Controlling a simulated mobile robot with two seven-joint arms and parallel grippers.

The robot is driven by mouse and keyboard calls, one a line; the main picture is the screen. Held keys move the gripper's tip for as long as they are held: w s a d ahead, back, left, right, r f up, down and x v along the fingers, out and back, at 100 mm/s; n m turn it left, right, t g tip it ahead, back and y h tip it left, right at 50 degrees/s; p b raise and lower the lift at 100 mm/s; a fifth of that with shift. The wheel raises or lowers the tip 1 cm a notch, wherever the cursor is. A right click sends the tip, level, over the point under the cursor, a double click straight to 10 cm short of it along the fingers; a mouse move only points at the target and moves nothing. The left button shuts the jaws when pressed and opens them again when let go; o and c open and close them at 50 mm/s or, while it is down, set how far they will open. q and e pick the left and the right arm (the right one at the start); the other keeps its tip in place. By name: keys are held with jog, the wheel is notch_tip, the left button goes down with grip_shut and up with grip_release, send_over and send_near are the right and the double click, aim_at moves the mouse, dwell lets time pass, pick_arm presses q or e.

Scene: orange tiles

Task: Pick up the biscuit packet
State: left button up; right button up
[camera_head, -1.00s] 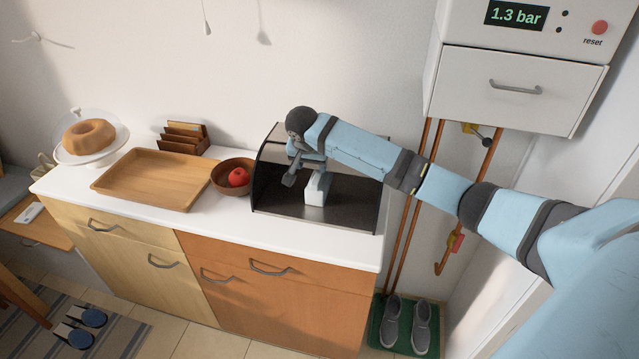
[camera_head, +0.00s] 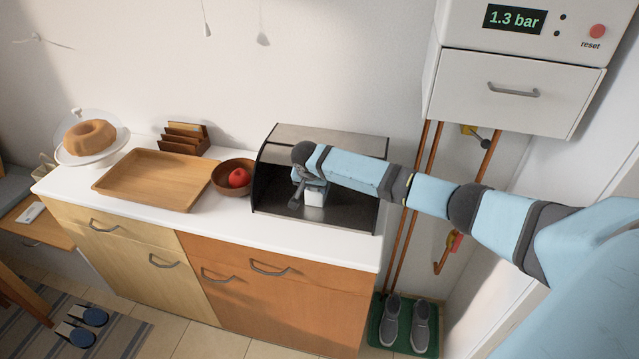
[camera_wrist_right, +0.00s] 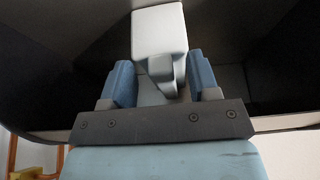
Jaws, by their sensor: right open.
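A pale, box-shaped object (camera_head: 314,199), which I take to be the biscuit packet, stands inside the open bread bin (camera_head: 345,215). In the right wrist view the packet (camera_wrist_right: 160,32) is pale, with a narrow grey part jutting from it towards me. My right gripper (camera_head: 311,185) is inside the bin's mouth, right at the packet and partly hiding it. In the wrist view the right gripper (camera_wrist_right: 160,78) is open, with one blue finger on each side of the jutting part. I cannot tell whether the fingers touch it. My left gripper is out of view.
The bin's hood and side walls surround the right gripper closely. Left of the bin on the white counter are a bowl (camera_head: 219,181) with a red fruit (camera_head: 238,178), a wooden tray (camera_head: 106,188), a letter rack (camera_head: 184,139) and a ring cake (camera_head: 90,138). Bare counter runs along the front.

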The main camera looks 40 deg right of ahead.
grip_shut()
jog(key=shift+r, duration=0.1)
jog(key=shift+r, duration=0.1)
